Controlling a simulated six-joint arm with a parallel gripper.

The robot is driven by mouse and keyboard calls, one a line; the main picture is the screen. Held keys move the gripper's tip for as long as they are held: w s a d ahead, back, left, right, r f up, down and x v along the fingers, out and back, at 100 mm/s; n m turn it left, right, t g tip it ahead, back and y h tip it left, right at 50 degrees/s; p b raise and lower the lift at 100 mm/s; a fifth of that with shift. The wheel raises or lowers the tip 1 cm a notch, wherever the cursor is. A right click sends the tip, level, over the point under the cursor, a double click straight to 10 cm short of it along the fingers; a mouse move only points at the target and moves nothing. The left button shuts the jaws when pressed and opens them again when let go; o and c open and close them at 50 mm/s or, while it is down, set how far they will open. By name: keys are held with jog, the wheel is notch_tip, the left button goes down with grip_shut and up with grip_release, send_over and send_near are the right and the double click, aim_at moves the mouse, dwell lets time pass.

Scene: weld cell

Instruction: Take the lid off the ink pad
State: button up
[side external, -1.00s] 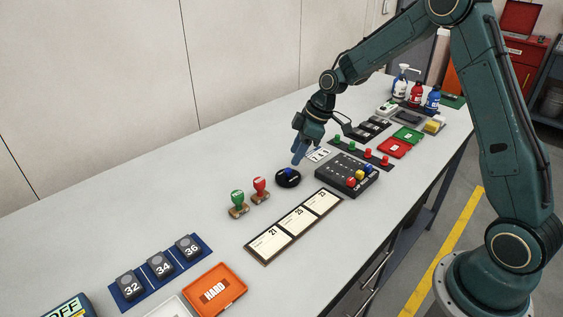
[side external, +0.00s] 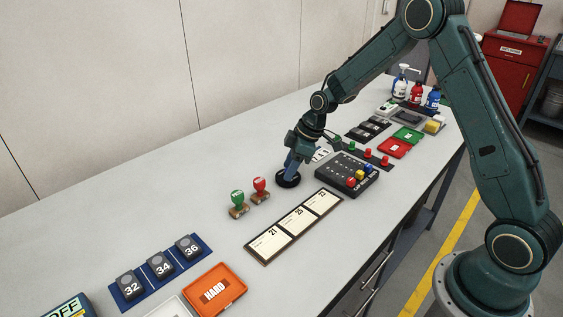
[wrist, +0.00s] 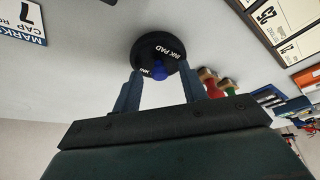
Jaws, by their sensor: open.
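The ink pad (side external: 288,181) is a round black case on the bench, with its lid on. In the wrist view its lid (wrist: 152,47) carries white "INK PAD" lettering and a blue knob (wrist: 158,70). My gripper (side external: 291,173) points down at the lid from above; in the side view it hides the knob. In the wrist view the two blue fingers of my gripper (wrist: 160,74) stand apart on either side of the knob. The jaws are open; I cannot tell whether a finger touches the lid.
A green stamp (side external: 238,198) and a red stamp (side external: 260,186) stand just left of the pad. A black box with coloured knobs (side external: 345,172) sits to the right. A card rack (side external: 294,226) lies in front.

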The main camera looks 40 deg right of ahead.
grip_shut()
jog(key=shift+r, duration=0.15)
dwell(0.4)
notch_tip(320, 180, up, 20)
dwell(0.7)
dwell(0.4)
